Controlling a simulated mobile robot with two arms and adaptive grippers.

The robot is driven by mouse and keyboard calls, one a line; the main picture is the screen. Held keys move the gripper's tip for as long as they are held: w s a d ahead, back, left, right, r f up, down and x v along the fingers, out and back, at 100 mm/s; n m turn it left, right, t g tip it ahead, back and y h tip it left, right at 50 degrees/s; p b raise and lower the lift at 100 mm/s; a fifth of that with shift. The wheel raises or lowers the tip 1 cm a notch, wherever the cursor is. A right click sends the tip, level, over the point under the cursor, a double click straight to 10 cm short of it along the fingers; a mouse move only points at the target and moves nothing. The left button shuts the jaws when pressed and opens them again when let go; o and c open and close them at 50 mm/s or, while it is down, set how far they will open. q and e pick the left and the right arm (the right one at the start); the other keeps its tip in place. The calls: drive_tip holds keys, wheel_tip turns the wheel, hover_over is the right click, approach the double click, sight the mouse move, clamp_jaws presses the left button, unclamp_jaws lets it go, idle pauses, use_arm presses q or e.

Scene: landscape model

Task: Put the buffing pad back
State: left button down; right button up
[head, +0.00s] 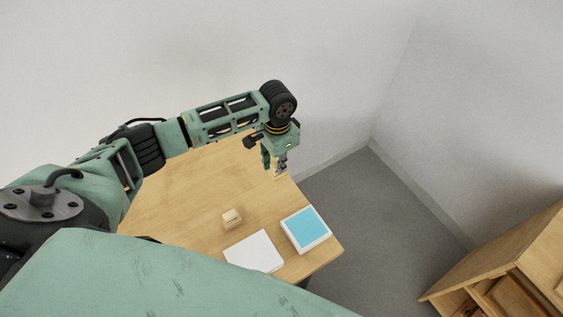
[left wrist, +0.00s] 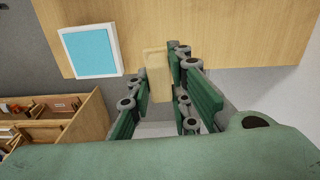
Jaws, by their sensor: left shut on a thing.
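My left gripper (head: 277,164) is over the far right edge of the wooden table, pointing down. It is shut on a pale tan block, likely the buffing pad, which shows between the green fingers in the left wrist view (left wrist: 157,74). In the head view only a small pale bit of it shows at the fingertips. A white square tray with a blue inside (head: 305,230) lies near the table's right corner, apart from the gripper. It also shows at the upper left of the left wrist view (left wrist: 91,51). My right gripper is not in view.
A small tan block (head: 232,219) stands on the wooden table (head: 185,200), near a flat white square (head: 254,251). A wooden cabinet (head: 505,262) with open compartments stands on the floor at right. Bare walls lie behind the table. The table's middle is clear.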

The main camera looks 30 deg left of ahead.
use_arm(q)
drive_tip(key=shift+w+d+r, duration=0.1)
drive_tip(key=shift+w, duration=0.05)
drive_tip(key=shift+w+d+r+m, duration=0.15)
drive_tip(key=shift+d+m, duration=0.15)
drive_tip(key=shift+d, duration=0.35)
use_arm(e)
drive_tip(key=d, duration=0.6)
use_arm(q)
drive_tip(key=shift+a+f+b, duration=0.3)
drive_tip(key=shift+f+b, duration=0.05)
drive_tip(key=shift+f, duration=0.7)
drive_tip(key=shift+f+b, duration=0.25)
drive_tip(key=shift+b, duration=0.05)
drive_tip(key=shift+d+f+b, duration=0.1)
drive_tip(key=shift+f+b, duration=0.35)
drive_tip(key=shift+f, duration=0.45)
drive_tip(key=shift+f+b, duration=0.3)
drive_tip(key=shift+f, duration=0.3)
drive_tip(key=shift+f+b, duration=1.65)
drive_tip(key=shift+f, duration=1.55)
drive_tip(key=shift+f+b, duration=0.35)
drive_tip(key=shift+f, duration=0.4)
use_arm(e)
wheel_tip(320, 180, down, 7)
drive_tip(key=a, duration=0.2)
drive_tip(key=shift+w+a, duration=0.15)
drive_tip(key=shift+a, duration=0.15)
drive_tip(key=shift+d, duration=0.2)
